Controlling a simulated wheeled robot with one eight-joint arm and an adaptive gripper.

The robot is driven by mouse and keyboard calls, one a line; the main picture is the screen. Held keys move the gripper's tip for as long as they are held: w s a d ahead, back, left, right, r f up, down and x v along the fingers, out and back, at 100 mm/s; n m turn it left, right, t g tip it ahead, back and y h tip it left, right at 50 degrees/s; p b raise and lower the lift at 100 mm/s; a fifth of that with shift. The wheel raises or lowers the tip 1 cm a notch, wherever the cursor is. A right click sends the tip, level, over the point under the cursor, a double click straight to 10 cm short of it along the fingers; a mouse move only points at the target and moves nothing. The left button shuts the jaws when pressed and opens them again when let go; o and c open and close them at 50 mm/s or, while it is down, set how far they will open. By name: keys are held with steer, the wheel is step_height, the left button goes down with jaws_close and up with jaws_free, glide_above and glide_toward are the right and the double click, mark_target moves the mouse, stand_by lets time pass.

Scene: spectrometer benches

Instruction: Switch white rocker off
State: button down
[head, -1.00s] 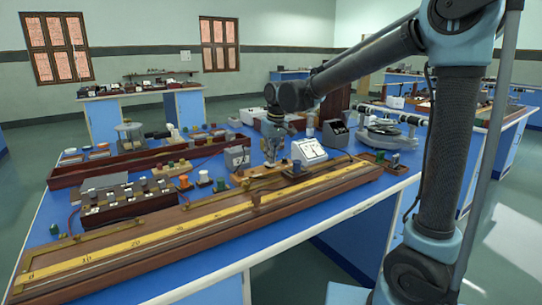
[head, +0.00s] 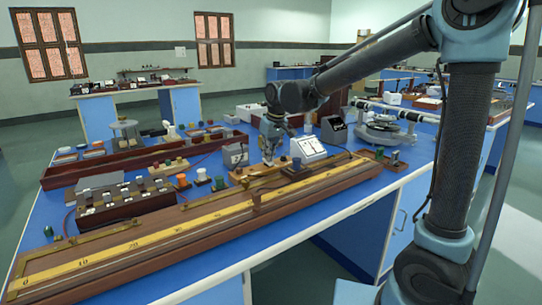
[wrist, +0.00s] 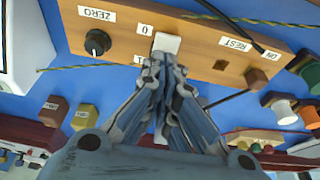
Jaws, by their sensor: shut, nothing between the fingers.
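The white rocker (wrist: 166,43) sits in a wooden panel (wrist: 200,52), between labels reading "0" and, partly covered, what looks like "1". My gripper (wrist: 163,66) is shut and empty. In the wrist view its fingertips are right at the rocker's lower edge and overlap the panel below it; I cannot tell if they touch. Which way the rocker is tipped is not clear. In the head view my gripper (head: 268,160) is over the small wooden unit (head: 246,175) on the blue bench, and the rocker is too small to make out.
A white-faced meter (head: 309,147) stands close behind my gripper. A long wooden bridge with a yellow scale (head: 150,238) lies in front. Wires cross the panel.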

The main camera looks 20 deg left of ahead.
steer(key=shift+w+a, duration=0.2)
steer(key=shift+r, duration=0.1)
steer(key=shift+d+r, duration=0.1)
steer(key=shift+r, duration=0.5)
steer(key=d+v, duration=0.1)
steer(key=v, duration=1.1)
steer(key=shift+s, duration=0.45)
steer(key=shift+d, duration=0.15)
